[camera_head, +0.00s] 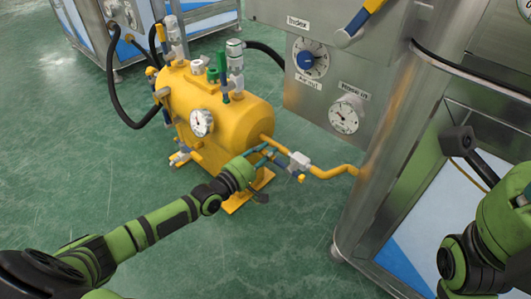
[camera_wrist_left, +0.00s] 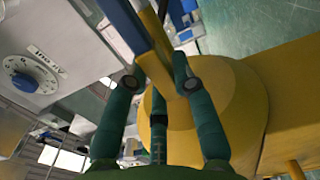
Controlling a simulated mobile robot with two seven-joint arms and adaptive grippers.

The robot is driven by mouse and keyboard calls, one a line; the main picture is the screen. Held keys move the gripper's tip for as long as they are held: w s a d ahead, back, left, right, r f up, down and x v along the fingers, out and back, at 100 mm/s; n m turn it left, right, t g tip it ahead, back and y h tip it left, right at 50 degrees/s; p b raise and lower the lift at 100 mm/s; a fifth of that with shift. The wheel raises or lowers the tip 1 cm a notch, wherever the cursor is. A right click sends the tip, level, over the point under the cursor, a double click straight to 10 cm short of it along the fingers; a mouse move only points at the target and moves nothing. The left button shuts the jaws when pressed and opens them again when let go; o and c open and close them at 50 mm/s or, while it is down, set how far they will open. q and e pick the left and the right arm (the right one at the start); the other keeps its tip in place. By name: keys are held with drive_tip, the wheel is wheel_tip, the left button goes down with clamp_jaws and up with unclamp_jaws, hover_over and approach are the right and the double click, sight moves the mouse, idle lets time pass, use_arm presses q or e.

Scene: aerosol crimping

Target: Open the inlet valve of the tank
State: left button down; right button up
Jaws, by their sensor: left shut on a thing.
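The yellow tank (camera_head: 195,95) stands on the floor left of the steel cabinet. A yellow pipe (camera_head: 335,172) joins its lower right side to the cabinet area. On this pipe sits a pale metal inlet valve (camera_head: 299,161) with a blue handle (camera_head: 279,160). My left gripper (camera_head: 265,152) is at this handle, shut on it. In the left wrist view the gripper's fingers (camera_wrist_left: 156,75) reach to the blue and yellow handle bar (camera_wrist_left: 128,22), in front of the tank's rounded end (camera_wrist_left: 205,110). The exact contact is partly hidden. My right gripper is out of view.
Green floor (camera_head: 260,245) in front is clear.

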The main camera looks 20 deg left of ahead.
use_arm(q)
drive_tip(key=c, duration=1)
unclamp_jaws()
drive_tip(key=shift+f, duration=0.1)
drive_tip(key=v, duration=1.2)
